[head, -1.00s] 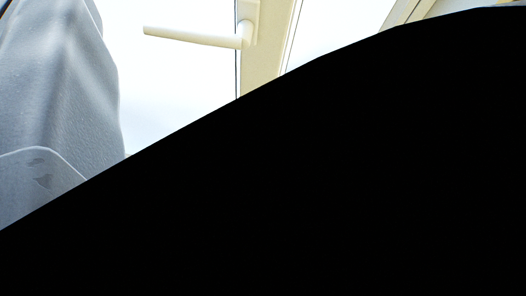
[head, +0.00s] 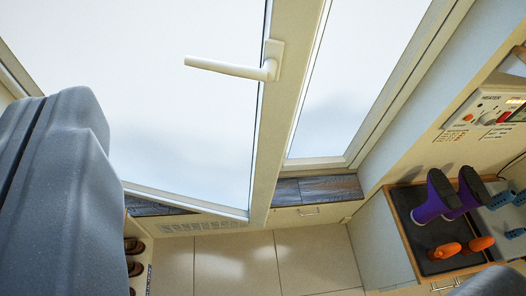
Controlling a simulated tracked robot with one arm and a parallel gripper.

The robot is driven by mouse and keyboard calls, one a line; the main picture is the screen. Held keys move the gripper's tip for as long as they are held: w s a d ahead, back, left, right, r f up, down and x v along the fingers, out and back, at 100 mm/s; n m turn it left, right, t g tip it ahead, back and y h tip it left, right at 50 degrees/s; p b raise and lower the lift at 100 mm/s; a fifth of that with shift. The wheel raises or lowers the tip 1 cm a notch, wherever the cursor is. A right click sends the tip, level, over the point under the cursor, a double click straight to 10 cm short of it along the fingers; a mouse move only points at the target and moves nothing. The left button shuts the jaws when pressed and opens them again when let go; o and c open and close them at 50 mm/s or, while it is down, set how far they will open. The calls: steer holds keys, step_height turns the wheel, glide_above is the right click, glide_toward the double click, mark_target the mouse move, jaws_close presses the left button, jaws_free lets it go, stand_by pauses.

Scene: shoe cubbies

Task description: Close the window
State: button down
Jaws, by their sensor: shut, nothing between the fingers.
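The window sash (head: 291,95) has a pale cream frame and a bright white pane. It stands swung inward, its lower corner jutting past the dark sill (head: 318,188). Its white lever handle (head: 235,69) is on the stile at upper centre and points left. To the right, the fixed window frame (head: 405,82) and a bright area show beside the sash. A large grey part of my own arm fills the left side. My gripper's fingers do not show, and nothing of mine is seen touching the sash or handle.
A dark tray (head: 410,225) holds purple boots (head: 432,200) and orange shoes (head: 444,251). A heater panel (head: 492,110) is above them. Brown shoes (head: 134,246) sit at lower left. The tiled floor (head: 300,260) between is clear.

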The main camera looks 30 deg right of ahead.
steer(key=w+a+f+m, duration=0.1)
steer(key=w+a+f, duration=0.3)
steer(key=w+f, duration=0.6)
steer(key=m+h, duration=0.6)
steer(key=h, duration=0.4)
glide_toward(273, 141)
steer(key=b+x, duration=0.1)
steer(key=x, duration=0.6)
steer(key=shift+b, duration=0.3)
